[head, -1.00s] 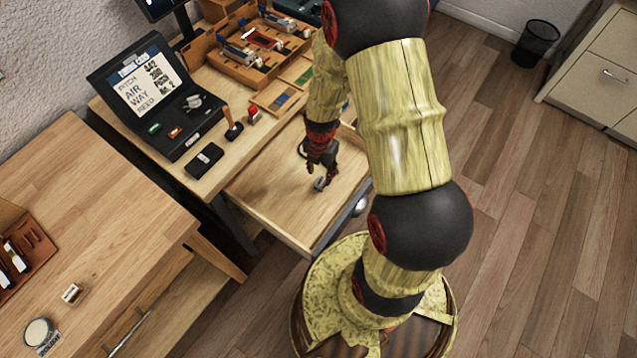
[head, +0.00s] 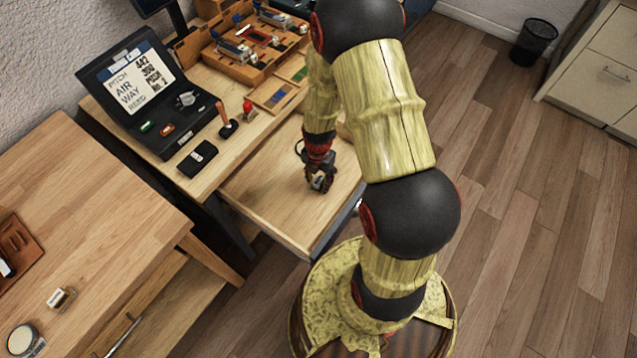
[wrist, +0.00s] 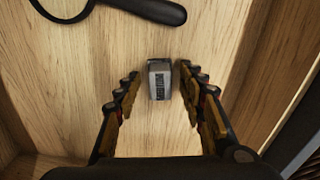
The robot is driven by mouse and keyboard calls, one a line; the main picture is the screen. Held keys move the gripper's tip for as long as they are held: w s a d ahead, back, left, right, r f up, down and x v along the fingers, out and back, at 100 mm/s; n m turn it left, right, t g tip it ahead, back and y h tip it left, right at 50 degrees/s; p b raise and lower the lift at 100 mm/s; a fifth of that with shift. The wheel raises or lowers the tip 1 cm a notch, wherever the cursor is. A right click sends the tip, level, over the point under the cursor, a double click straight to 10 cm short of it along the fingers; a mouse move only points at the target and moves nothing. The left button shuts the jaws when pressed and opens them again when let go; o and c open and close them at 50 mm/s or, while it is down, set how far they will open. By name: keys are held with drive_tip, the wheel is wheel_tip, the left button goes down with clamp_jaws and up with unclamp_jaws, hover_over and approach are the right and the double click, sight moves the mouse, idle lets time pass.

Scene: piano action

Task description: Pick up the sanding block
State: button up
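The sanding block is a small pale grey block (wrist: 160,80) with dark lettering on one face, lying in an open wooden drawer (head: 262,200). In the wrist view it sits between the tips of my gripper (wrist: 158,82), with a visible gap on each side. My gripper is open and points down at it. In the head view my gripper (head: 319,184) is low over the drawer floor, and the block is mostly hidden by the fingers.
A black-rimmed magnifying glass with a black handle (wrist: 148,9) lies beside the block. Drawer walls close in at the sides. The bench above holds a black case with a screen (head: 140,85), a black box (head: 198,158) and a wooden-handled tool (head: 225,120).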

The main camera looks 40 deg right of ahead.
sight(318, 180)
drive_tip(key=shift+c, duration=1.2)
clamp_jaws()
drive_tip(key=shift+r, duration=0.3)
wheel_tip(318, 180, up, 3)
drive_tip(key=shift+r+p, duration=0.15)
drive_tip(key=shift+p, duration=1.05)
drive_tip(key=s+a+r+p, duration=0.1)
drive_tip(key=s+r+p, duration=0.1)
drive_tip(key=s+r, duration=0.2)
drive_tip(key=s+a+r+p, duration=0.2)
drive_tip(key=s+r, duration=0.3)
drive_tip(key=s, duration=0.4)
drive_tip(key=shift+s+p, duration=0.35)
drive_tip(key=shift+p, duration=0.3)
